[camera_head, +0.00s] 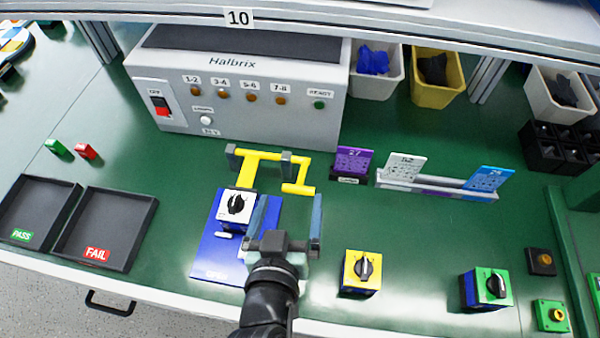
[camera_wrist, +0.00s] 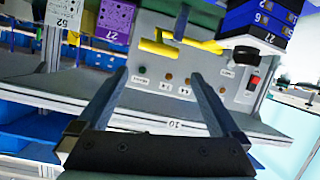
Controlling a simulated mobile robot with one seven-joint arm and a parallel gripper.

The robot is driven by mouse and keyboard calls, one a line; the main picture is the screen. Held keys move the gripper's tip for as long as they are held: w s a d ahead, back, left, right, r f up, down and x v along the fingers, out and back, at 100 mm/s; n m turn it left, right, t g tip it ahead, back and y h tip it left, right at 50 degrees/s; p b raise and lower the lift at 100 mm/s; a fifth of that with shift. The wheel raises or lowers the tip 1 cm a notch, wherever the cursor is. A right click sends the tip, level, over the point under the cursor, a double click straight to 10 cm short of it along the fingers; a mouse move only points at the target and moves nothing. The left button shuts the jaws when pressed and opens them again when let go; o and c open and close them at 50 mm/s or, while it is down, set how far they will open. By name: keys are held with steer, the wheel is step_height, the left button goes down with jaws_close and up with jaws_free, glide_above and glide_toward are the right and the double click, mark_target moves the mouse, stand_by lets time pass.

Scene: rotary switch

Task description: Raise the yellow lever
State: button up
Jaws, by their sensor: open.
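The yellow lever (camera_head: 272,156) is a bent yellow bar in front of the grey Halbrix box. It runs between dark grey posts, with a short yellow end (camera_head: 298,189) at its right. It also shows in the wrist view (camera_wrist: 159,48). My gripper (camera_head: 290,205) is open, its two fingers apart, just in front of the lever's right part. I see nothing between the fingers. In the wrist view my gripper (camera_wrist: 160,73) points toward the lever. I cannot tell whether a finger touches it. A blue plate (camera_head: 212,262) with a white-faced rotary switch (camera_head: 236,206) lies left of the gripper.
The Halbrix box (camera_head: 235,85) stands behind the lever. A purple card (camera_head: 352,160) stands to the right. Yellow-faced (camera_head: 362,270) and green-faced (camera_head: 488,288) switches sit at the front right. PASS (camera_head: 40,208) and FAIL (camera_head: 105,228) trays lie left. The green table is clear between them.

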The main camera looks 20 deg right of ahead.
steer(key=f, duration=0.2)
glide_toward(305, 161)
steer(key=x, duration=0.6)
steer(key=shift+a+f+p, duration=0.1)
steer(key=shift+f+p, duration=0.1)
steer(key=shift+p, duration=0.1)
jaws_close()
